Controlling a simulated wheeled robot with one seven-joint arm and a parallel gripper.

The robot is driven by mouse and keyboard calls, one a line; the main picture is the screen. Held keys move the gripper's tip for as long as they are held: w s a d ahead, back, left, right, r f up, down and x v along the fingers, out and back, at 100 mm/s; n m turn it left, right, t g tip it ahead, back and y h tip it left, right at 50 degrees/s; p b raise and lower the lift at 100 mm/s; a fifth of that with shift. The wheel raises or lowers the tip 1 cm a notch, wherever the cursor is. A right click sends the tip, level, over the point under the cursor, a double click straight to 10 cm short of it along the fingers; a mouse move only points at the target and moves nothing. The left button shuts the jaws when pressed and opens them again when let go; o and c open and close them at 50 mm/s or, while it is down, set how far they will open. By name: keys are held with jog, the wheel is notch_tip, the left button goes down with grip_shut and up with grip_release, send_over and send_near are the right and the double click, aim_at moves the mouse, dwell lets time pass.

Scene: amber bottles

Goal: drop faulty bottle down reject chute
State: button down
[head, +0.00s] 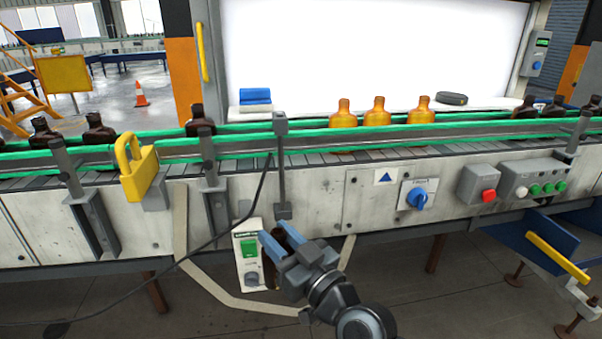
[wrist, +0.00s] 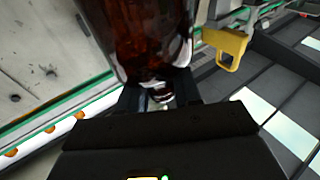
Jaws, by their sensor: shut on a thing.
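My gripper (head: 279,240) is low in front of the conveyor's side panel, beside a box with a green button. In the wrist view, a dark amber bottle (wrist: 145,40) is held by its neck between my gripper's fingers (wrist: 163,100), its body reaching away from the gripper. In the head view the bottle is mostly hidden; a small dark brown patch shows beside the fingers. A blue trough (head: 525,240) with a yellow bar at the right looks like the reject chute, well apart from my gripper. I cannot see a fault on the bottle.
The conveyor (head: 330,158) with green rails crosses the view. Lighter amber bottles (head: 378,110) stand on it before a bright panel; dark bottles (head: 200,120) stand to both sides. A yellow padlock (head: 137,170) hangs at the left. A black cable and control boxes (head: 533,184) are on the front.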

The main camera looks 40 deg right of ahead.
jog(key=a+f, duration=0.4)
jog(key=f, duration=0.3)
jog(key=a+f+y, duration=0.1)
jog(key=a+f, duration=0.2)
jog(key=f, duration=0.4)
jog(key=shift+s+a+n, duration=0.15)
jog(key=shift+a+n, duration=0.2)
jog(key=shift+n, duration=0.05)
jog(key=shift+f, duration=0.1)
